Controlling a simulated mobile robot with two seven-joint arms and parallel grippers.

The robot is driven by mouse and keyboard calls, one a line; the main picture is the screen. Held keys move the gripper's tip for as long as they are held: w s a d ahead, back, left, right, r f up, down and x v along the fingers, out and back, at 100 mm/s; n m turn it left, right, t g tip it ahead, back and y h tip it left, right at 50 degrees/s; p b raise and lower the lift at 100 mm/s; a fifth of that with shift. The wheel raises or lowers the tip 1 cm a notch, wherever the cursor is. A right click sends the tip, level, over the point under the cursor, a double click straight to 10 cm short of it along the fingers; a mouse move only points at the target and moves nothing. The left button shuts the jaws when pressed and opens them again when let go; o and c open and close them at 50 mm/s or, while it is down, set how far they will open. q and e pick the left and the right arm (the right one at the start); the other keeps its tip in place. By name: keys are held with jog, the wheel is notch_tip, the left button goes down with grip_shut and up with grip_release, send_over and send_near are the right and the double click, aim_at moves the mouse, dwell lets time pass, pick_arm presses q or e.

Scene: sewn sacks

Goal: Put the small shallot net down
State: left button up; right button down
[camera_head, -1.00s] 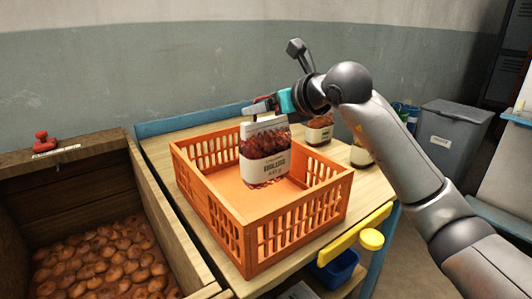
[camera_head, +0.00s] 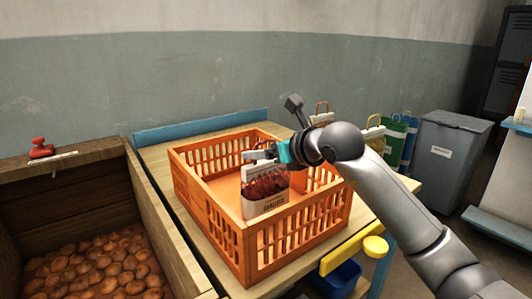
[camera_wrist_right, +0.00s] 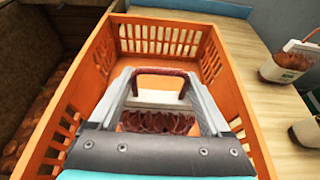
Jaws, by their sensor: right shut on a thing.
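The small shallot net (camera_head: 266,187), dark red with a pale label, hangs upright inside the orange crate (camera_head: 293,240). My right gripper (camera_head: 258,155) is shut on its handle at the top. In the right wrist view the handle (camera_wrist_right: 162,72) stands between my two fingers, with the red net (camera_wrist_right: 157,122) below it. I cannot tell whether the net's bottom touches the crate floor. My left gripper is not in view.
The crate stands on a wooden table (camera_head: 160,153). Other packed nets (camera_wrist_right: 290,62) stand on the table to the crate's right. A wooden bin of onion-like bulbs (camera_head: 100,262) is at the left. A grey bin (camera_head: 447,145) stands at the right. The crate floor around the net looks free.

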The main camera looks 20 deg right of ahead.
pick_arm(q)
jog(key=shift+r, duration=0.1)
pick_arm(e)
grip_release()
jog(key=shift+f, duration=0.1)
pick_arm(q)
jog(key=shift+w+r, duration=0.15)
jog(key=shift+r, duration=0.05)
pick_arm(e)
jog(key=shift+s+d+r, duration=0.15)
jog(key=shift+s+r, duration=0.1)
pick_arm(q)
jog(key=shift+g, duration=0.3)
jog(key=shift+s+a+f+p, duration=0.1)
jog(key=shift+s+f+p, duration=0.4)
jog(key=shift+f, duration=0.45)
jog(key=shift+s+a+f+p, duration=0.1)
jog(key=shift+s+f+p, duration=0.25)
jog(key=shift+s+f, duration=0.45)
pick_arm(e)
jog(key=v, duration=1.1)
jog(key=shift+s, duration=0.2)
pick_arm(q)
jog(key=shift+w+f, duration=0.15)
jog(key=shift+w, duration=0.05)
pick_arm(e)
jog(key=shift+r, duration=0.1)
